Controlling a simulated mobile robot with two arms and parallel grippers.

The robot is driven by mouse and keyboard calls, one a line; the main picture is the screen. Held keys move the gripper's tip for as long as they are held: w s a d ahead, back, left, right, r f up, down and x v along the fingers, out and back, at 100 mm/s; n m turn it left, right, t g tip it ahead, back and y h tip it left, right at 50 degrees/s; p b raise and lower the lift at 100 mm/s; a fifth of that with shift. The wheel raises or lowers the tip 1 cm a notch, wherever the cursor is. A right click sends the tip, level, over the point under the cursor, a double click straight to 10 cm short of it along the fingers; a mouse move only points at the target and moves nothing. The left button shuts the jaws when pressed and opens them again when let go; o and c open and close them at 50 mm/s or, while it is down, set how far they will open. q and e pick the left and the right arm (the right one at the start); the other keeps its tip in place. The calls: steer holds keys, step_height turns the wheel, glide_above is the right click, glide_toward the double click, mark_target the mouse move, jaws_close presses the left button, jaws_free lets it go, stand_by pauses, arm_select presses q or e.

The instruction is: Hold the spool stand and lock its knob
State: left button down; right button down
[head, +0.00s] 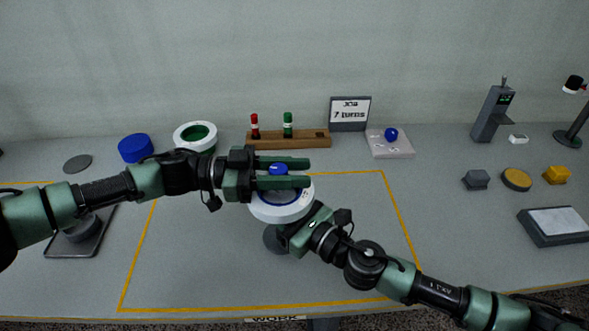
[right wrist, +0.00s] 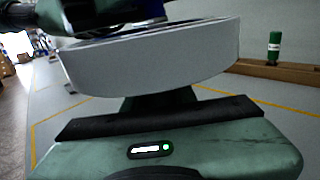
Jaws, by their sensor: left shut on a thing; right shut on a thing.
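The spool stand shows as a white round plate (head: 282,211) with a blue ring and blue knob (head: 278,169) on top, above a dark grey round foot (head: 271,240). The plate's white rim also fills the middle of the right wrist view (right wrist: 150,68). My left gripper (head: 300,172) comes in from the left over the plate, its two green fingers shut on the knob. My right gripper (head: 286,236) is low at the plate's front, shut on the stand beneath the plate. Its fingertips and the stand's post are largely hidden.
A yellow line (head: 390,203) frames the work area, mostly clear around the stand. Behind stand a wooden rack (head: 290,139) with red and green bobbins, a sign (head: 350,113) reading "7 turns", a white-and-green spool (head: 195,136) and a pale tray (head: 390,145) with a blue ball.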

arm_select(q)
steer(key=m+g+y, duration=0.1)
steer(key=m+g, duration=0.1)
steer(key=g, duration=0.1)
steer(key=s+m+g, duration=0.1)
steer(key=m+g, duration=0.1)
steer(key=g, duration=0.1)
steer(key=shift+s+m+g+y, duration=0.1)
steer(key=shift+m+g+y, duration=0.2)
steer(key=shift+g+y, duration=0.1)
steer(key=shift+s+a+m+g+y, duration=0.2)
steer(key=shift+m+g+y, duration=0.65)
steer(key=shift+g, duration=0.35)
steer(key=shift+s+a+m+g+y, duration=0.1)
steer(key=shift+s+m+g+y, duration=0.1)
steer(key=shift+m+g+y, duration=0.75)
steer(key=shift+s+f+g, duration=0.1)
steer(key=shift+g, duration=0.35)
steer(key=c, duration=1)
jaws_free()
steer(key=shift+a, duration=0.1)
steer(key=shift+r, duration=0.25)
step_height(320, 180, up, 10)
steer(key=shift+f, duration=0.15)
